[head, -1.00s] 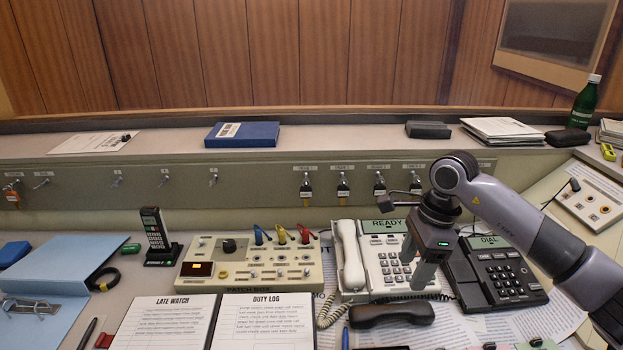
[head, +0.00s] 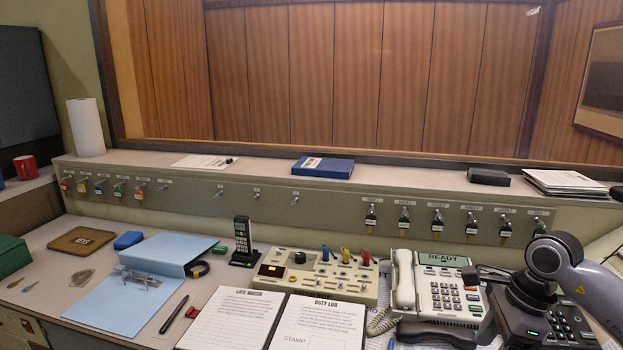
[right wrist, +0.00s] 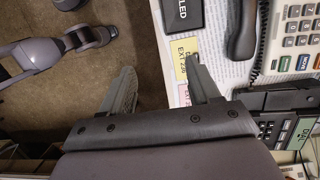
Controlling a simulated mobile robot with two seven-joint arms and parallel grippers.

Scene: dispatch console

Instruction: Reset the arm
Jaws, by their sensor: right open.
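My right arm (head: 585,282) comes in at the lower right of the head view, bent down over the dark dial phone (head: 572,325). Its gripper body hides part of that phone, and its fingertips are below the frame. In the right wrist view the right gripper (right wrist: 160,68) is open, with its two fingers spread and nothing between them. One finger is over the desk's edge by a yellow label (right wrist: 183,58); the other is over the carpet.
The white READY phone (head: 443,290) stands left of the arm, with a black handset (head: 435,333) in front. The patch box (head: 318,277), duty log (head: 315,323) and blue binder (head: 150,285) lie further left. Keys hang along the ledge (head: 437,222). Carpet (right wrist: 120,30) lies beside the desk.

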